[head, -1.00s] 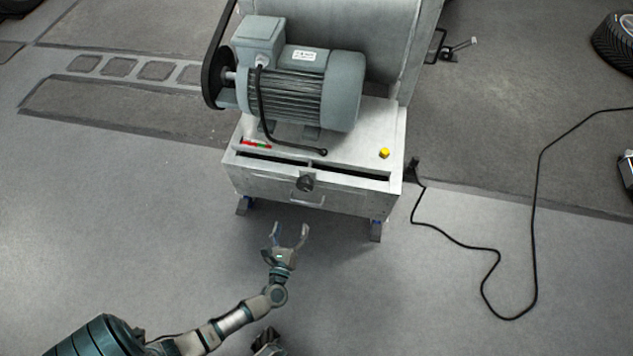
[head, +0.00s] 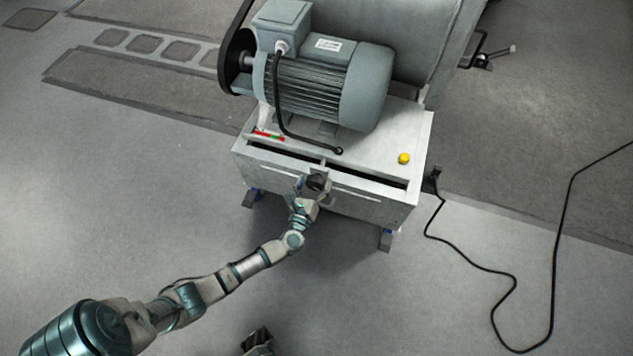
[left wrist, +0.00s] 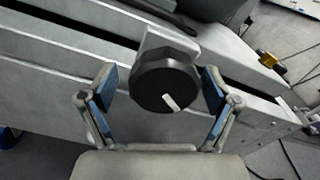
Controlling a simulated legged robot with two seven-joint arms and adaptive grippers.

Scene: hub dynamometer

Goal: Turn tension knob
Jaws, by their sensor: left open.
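The tension knob (left wrist: 165,82) is a round black knob with a white pointer mark, on a bracket at the front of the grey machine cabinet (head: 375,208). In the head view the knob (head: 318,182) shows just beyond my left gripper (head: 310,188). In the left wrist view my left gripper (left wrist: 160,95) is open, with one blue-padded finger on each side of the knob. Small gaps show between pads and knob, so I see no firm contact. The white mark points down and slightly right. A piece at the bottom edge of the head view may be my right gripper (head: 257,341); its fingers are unclear.
A grey motor (head: 325,85) with a black cable sits on top of the cabinet. A yellow button (head: 404,158) is at its right. A black cord (head: 480,267) runs over the floor at right. The floor in front is clear.

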